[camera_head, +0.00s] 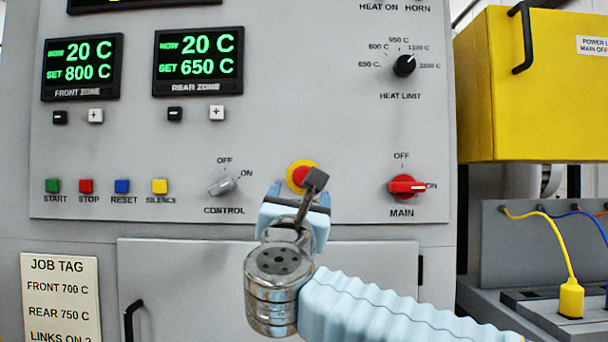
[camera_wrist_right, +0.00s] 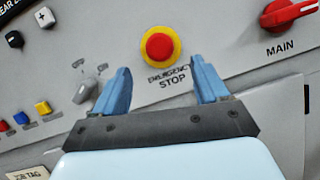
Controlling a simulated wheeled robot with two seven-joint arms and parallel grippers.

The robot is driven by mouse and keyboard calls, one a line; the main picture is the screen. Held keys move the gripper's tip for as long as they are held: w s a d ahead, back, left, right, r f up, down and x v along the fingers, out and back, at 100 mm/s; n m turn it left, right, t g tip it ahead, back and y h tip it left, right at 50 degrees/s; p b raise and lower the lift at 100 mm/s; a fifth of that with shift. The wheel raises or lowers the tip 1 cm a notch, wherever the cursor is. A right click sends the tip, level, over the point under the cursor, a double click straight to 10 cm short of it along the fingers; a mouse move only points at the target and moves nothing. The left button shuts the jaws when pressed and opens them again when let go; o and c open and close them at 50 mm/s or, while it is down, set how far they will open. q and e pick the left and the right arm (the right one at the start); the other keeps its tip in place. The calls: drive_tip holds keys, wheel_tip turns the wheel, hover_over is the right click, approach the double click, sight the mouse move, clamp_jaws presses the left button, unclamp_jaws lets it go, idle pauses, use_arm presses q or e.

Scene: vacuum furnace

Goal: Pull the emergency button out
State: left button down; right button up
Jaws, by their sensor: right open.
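The emergency button is a red mushroom head on a yellow ring. In the head view the emergency button (camera_head: 299,174) is partly covered by my right gripper (camera_head: 298,192). In the right wrist view the whole emergency button (camera_wrist_right: 159,46) shows above the label "EMERGENCY STOP". My right gripper (camera_wrist_right: 166,80) is open, with its two blue fingers apart and nothing between them. The button lies beyond the fingertips, roughly centred between them and slightly to the left. I cannot tell the exact distance to it. My left gripper is in neither view.
The grey control knob (camera_head: 222,186) is left of the button and the red main switch (camera_head: 406,187) is right of it. Coloured push buttons, such as the yellow silence button (camera_head: 160,186), sit further left. A cabinet door with a black handle (camera_head: 133,321) is below.

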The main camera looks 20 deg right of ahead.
sight(304, 177)
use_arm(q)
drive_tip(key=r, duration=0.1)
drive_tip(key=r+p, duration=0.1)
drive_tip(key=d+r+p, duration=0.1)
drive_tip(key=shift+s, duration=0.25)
use_arm(e)
drive_tip(key=x, duration=0.7)
drive_tip(key=shift+w, duration=0.4)
drive_tip(key=shift+d+r, duration=0.1)
drive_tip(key=shift+d, duration=0.05)
